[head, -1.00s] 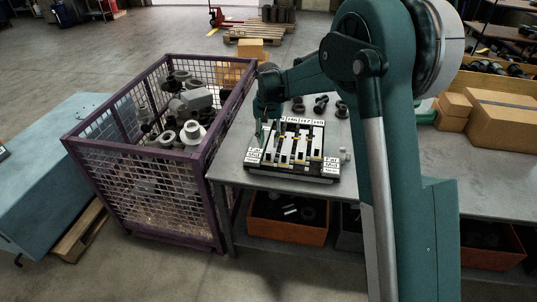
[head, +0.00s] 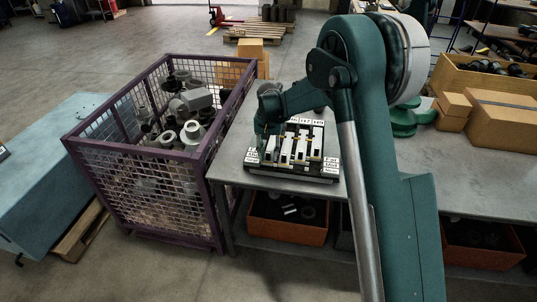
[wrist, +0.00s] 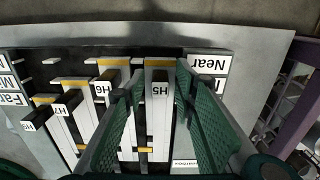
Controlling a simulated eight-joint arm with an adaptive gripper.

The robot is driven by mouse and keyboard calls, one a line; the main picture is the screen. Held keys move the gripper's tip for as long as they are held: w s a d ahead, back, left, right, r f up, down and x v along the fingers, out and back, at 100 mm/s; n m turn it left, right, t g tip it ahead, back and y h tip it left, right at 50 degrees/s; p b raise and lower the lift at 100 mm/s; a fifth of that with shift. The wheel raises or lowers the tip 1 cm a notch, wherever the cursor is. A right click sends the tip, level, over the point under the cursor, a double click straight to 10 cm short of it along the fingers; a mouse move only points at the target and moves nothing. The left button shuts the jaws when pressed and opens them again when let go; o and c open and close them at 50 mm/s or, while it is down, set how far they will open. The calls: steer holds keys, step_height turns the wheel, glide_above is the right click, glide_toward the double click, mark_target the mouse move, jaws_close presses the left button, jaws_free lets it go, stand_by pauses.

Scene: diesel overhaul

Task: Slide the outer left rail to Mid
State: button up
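The rail panel (head: 318,173) is a dark block with pale rails on the bench, partly hidden by my arm in the head view. In the wrist view, rails tagged H5, H6 (wrist: 102,90), H7 (wrist: 68,107) and H8 (wrist: 34,122) show upside down. The H5 rail's tagged slider (wrist: 160,88) is the outermost on the Near-label side, the head view's left. Its yellow band is about level with the Near label (wrist: 209,63). My gripper (wrist: 157,88) has its green fingers apart, one on each side of H5. Contact with the slider cannot be told.
A purple mesh crate (head: 216,138) full of metal parts stands left of the bench (head: 230,174). Cardboard boxes (head: 500,112) and green round parts (head: 405,120) are on the bench to the right. Orange bins (head: 287,230) sit below.

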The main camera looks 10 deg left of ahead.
mark_target(270, 148)
jaws_close()
steer(key=shift+w+b, duration=0.5)
steer(key=shift+w, duration=1.25)
jaws_free()
steer(key=shift+r, duration=0.15)
step_height(270, 148, up, 12)
